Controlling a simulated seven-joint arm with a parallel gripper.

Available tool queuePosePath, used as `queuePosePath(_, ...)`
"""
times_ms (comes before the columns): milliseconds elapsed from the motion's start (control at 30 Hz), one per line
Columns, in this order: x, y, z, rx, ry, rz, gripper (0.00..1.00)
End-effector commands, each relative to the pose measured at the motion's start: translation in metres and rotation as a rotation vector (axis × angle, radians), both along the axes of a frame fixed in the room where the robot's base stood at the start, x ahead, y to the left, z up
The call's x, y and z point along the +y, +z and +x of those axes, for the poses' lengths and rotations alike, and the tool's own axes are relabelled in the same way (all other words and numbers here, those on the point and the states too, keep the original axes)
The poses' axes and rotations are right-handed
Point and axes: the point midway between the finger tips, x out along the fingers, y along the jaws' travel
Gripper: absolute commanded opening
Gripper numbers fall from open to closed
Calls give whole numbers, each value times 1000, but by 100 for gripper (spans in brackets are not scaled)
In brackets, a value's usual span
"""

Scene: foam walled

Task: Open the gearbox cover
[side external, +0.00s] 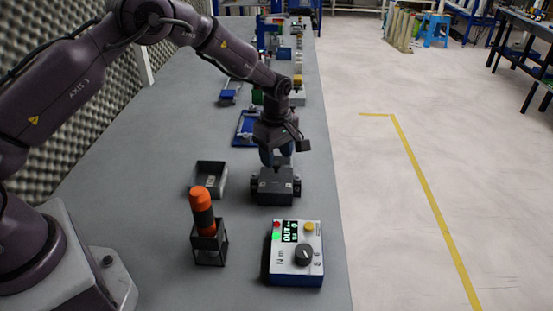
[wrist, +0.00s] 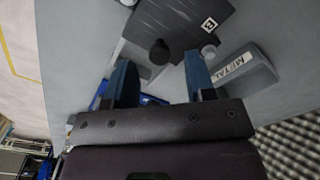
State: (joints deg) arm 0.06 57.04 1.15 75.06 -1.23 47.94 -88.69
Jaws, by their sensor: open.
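The gearbox is a dark grey box (side external: 275,187) on the table near its right edge, with light round parts at its sides. In the wrist view its dark top (wrist: 185,22) carries a white label with a B, and a round black knob (wrist: 160,52) shows at its near side. My gripper (side external: 275,160) points down just above the gearbox. In the wrist view my gripper (wrist: 158,64) has its two blue fingers apart, with the knob showing between them. It is open and empty; I cannot tell whether a finger touches the box.
A grey tray (side external: 220,176) marked METAL in the wrist view (wrist: 240,74) stands left of the gearbox. In front are an orange-handled tool (side external: 201,203) upright in a black holder (side external: 209,247) and a white control box (side external: 283,262). A blue frame (side external: 246,128) lies behind.

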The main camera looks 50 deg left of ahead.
Motion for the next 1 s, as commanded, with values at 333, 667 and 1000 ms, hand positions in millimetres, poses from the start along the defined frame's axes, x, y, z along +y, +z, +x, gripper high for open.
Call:
queuePosePath(333, 0, -20, 0, -1, 0, 0, 50)
queuePosePath(667, 0, -20, 0, -1, -1, 0, 13)
queuePosePath(1000, 9, -20, 9, -2, 2, 1, 0)
